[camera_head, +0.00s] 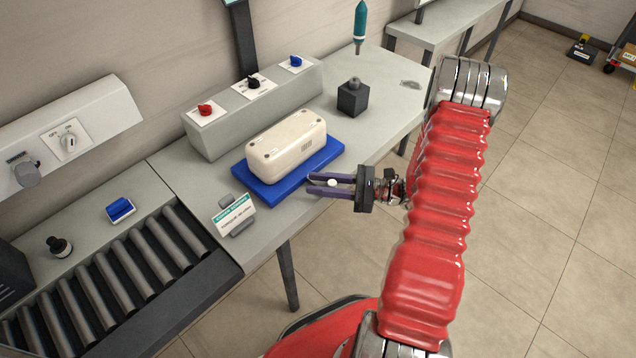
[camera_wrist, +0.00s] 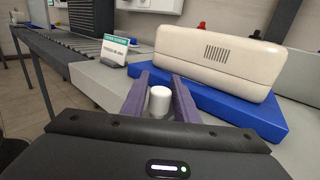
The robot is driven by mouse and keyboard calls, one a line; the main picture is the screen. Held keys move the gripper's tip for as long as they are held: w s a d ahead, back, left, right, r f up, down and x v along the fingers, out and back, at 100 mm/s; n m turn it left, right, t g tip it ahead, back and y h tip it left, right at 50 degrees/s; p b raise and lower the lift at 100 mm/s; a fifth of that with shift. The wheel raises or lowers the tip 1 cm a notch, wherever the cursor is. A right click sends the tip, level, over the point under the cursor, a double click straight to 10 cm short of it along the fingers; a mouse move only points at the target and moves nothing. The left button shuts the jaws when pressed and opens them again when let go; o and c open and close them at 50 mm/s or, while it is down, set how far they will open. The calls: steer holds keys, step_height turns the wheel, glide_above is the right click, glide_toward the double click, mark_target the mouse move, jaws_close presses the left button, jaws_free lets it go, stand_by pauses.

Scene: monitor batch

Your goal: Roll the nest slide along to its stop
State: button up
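A flat blue plate (camera_head: 263,190), which seems to be the nest slide, lies near the front edge of the grey table. A cream monitor casing (camera_head: 285,146) lies on it; the plate (camera_wrist: 245,108) and casing (camera_wrist: 215,58) also fill the right of the wrist view. My gripper (camera_head: 316,184) is at the plate's front side, reaching in from the right. A short white knob (camera_head: 332,183) stands between its two purple fingers, clearly so in the wrist view (camera_wrist: 159,102). I cannot tell whether the fingers touch the knob or how it joins the plate.
A small sign (camera_head: 234,215) stands left of the plate. Behind is a grey box with red, black and blue knobs (camera_head: 254,83). A dark block (camera_head: 352,98) stands at the back right, with a teal driver (camera_head: 360,25) above. A roller conveyor (camera_head: 130,280) adjoins on the left.

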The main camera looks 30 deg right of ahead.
steer(key=shift+w+a, duration=0.15)
steer(key=shift+a, duration=0.05)
steer(key=shift+c, duration=0.4)
jaws_close()
